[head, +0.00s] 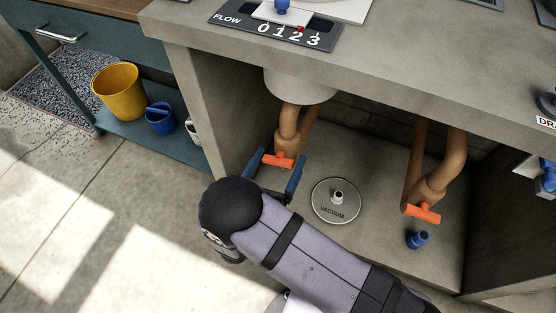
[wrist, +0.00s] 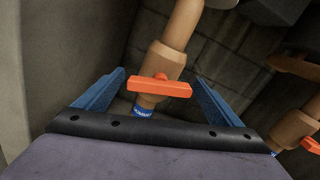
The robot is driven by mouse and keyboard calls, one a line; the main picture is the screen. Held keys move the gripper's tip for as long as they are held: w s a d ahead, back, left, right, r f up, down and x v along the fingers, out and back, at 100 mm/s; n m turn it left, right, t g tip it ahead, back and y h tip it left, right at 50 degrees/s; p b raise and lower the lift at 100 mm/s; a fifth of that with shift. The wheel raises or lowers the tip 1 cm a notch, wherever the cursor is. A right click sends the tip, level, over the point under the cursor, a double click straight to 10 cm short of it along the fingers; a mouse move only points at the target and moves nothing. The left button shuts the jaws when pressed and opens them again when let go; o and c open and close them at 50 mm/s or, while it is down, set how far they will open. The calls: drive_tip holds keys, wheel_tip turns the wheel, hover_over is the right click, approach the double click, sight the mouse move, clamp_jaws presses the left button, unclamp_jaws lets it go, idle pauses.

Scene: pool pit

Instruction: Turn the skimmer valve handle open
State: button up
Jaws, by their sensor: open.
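An orange valve handle (head: 278,160) sits on the left brown pipe (head: 289,120) inside the concrete pit. It lies crosswise to the pipe in the wrist view (wrist: 160,87). A blue band with white lettering (wrist: 144,111) is just below it, too small to read. My gripper (head: 277,162) is open, with one blue finger on each side of this handle; gaps show between the fingers and the handle ends in the wrist view. A second orange handle (head: 422,213) is on the right brown pipe (head: 440,177), well away from my gripper.
A round vacuum cover (head: 336,200) and a small blue fitting (head: 417,239) are on the pit floor. The left pit wall (head: 193,100) stands close to my gripper. A concrete counter (head: 400,50) with a flow gauge (head: 279,27) overhangs the pipes.

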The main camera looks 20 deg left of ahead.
drive_tip(key=c, duration=1.1)
drive_tip(key=shift+o, duration=0.2)
drive_tip(key=shift+n+p, duration=0.3)
drive_tip(key=shift+p, duration=0.05)
drive_tip(key=shift+r+n+p, duration=0.1)
drive_tip(key=shift+n+p, duration=0.85)
drive_tip(key=shift+n, duration=0.15)
drive_tip(key=shift+n+p, duration=0.85)
drive_tip(key=shift+n, duration=0.65)
drive_tip(key=o, duration=1.1)
drive_tip(key=shift+c, duration=0.2)
